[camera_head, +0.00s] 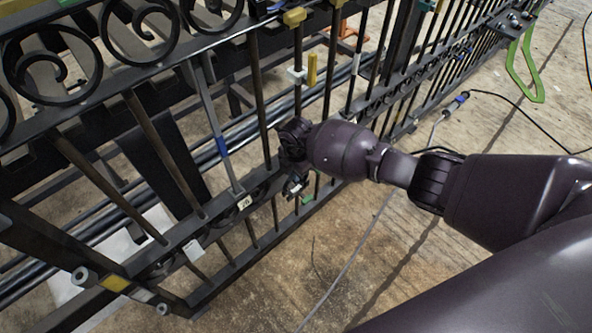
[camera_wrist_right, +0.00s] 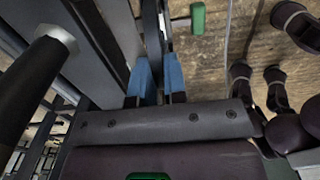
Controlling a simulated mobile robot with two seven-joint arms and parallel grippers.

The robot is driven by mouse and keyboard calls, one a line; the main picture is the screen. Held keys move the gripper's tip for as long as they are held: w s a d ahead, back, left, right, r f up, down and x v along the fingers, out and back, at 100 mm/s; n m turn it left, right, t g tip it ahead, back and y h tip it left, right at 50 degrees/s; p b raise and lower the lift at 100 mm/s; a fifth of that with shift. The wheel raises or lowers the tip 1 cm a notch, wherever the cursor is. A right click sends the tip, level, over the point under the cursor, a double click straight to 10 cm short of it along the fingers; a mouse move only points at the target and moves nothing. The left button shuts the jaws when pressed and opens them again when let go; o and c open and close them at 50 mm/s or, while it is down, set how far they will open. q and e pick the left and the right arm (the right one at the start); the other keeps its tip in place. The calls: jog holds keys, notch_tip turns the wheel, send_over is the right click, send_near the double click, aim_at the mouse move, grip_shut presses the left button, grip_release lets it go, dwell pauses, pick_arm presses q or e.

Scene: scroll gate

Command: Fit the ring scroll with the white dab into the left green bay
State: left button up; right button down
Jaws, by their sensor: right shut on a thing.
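My right gripper (camera_head: 294,172) is at the lower part of the gate, right of the middle in the head view. In the right wrist view its blue fingers (camera_wrist_right: 158,82) are shut on a dark, narrow piece (camera_wrist_right: 152,35), seen edge-on. It is probably the ring scroll; its white dab cannot be made out. A green marker (camera_head: 307,198) sits on the gate's lower rail, just below and right of the gripper. A green block (camera_wrist_right: 198,18) shows right of the held piece in the wrist view. The bay itself is largely hidden. My left gripper is not in view.
The black gate (camera_head: 140,105) has upright bars and a row of fixed scrolls (camera_head: 140,25) along its upper rail. Yellow blocks (camera_head: 294,16) and pale tags (camera_head: 193,249) sit on it. A cable (camera_head: 345,268) crosses the floor, which is mostly clear in front.

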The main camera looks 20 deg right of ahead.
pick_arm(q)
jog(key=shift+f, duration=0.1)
pick_arm(e)
jog(key=shift+f, duration=0.2)
jog(key=c, duration=1.1)
grip_release()
jog(key=shift+r, duration=0.2)
jog(key=r+p, duration=0.1)
jog(key=r, duration=0.3)
jog(key=shift+w+r+p, duration=0.1)
jog(key=shift+w+p, duration=0.1)
jog(key=shift+p, duration=0.1)
pick_arm(q)
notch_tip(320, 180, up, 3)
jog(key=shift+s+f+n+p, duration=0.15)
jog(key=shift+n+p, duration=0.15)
jog(key=shift+p, duration=0.85)
pick_arm(e)
notch_tip(320, 180, up, 6)
jog(key=shift+s, duration=0.2)
